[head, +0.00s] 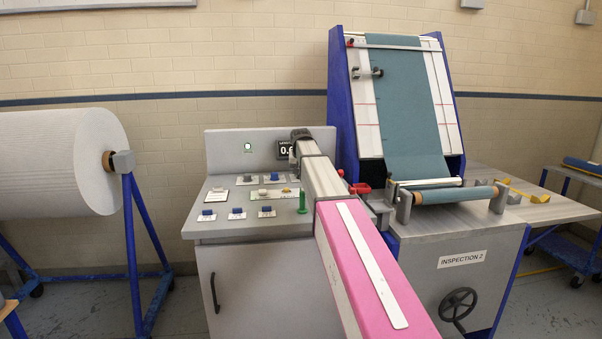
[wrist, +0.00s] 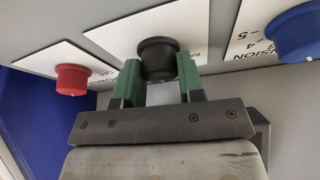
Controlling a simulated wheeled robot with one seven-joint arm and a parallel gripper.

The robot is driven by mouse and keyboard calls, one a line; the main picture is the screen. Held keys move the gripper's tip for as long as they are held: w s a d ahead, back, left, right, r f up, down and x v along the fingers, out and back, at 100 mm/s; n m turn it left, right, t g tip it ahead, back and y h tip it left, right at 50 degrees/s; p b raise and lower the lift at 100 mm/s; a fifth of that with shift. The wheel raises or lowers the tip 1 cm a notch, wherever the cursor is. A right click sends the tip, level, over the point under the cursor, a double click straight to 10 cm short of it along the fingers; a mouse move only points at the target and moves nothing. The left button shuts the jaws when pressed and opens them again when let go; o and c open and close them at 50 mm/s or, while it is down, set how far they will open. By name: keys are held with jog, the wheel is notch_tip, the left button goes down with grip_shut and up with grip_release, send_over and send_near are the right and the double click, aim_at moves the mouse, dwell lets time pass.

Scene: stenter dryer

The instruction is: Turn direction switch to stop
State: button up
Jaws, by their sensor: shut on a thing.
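In the wrist view a round black knob (wrist: 157,58) sits on a white label plate, between a red knob and a blue knob. I take it for the direction switch, but its label is mostly hidden. My gripper (wrist: 160,78) has its green fingers on either side of the black knob and is shut on it. The knob's pointer position cannot be made out.
A red knob (wrist: 73,79) and a blue knob (wrist: 297,33) flank the held one closely. The inspection frame with teal cloth (head: 404,105) rises to the right, a white roll (head: 55,165) left.

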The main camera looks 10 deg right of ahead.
dwell(0.3)
jog(key=o, duration=0.9)
jog(key=v, duration=1)
jog(key=shift+s+r, duration=0.1)
jog(key=shift+r, duration=0.3)
